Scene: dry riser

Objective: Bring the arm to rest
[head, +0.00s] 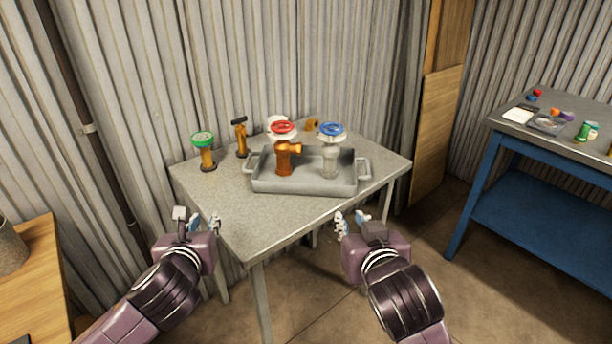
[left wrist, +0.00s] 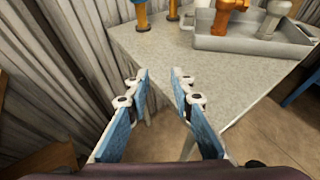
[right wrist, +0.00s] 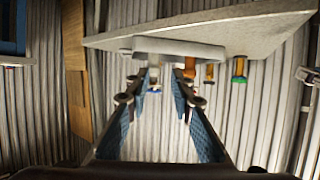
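My left gripper (head: 200,222) is in front of the left front corner of the grey table (head: 225,205). In the left wrist view its blue fingers (left wrist: 162,90) stand apart with nothing between them. My right gripper (head: 352,222) is in front of the table's right front side. In the right wrist view its fingers (right wrist: 164,90) are apart and empty, with the table beyond. Neither gripper touches anything. A metal tray (head: 300,187) on the table holds an orange valve with a red handwheel (head: 283,128) and a pale valve with a blue handwheel (head: 331,130).
An orange valve with a green top (head: 203,140) and an orange piece with a black handle (head: 241,138) stand left of the tray. A blue workbench (head: 490,170) with small items is at right, a wooden table (head: 35,275) at left. Corrugated walls close the back.

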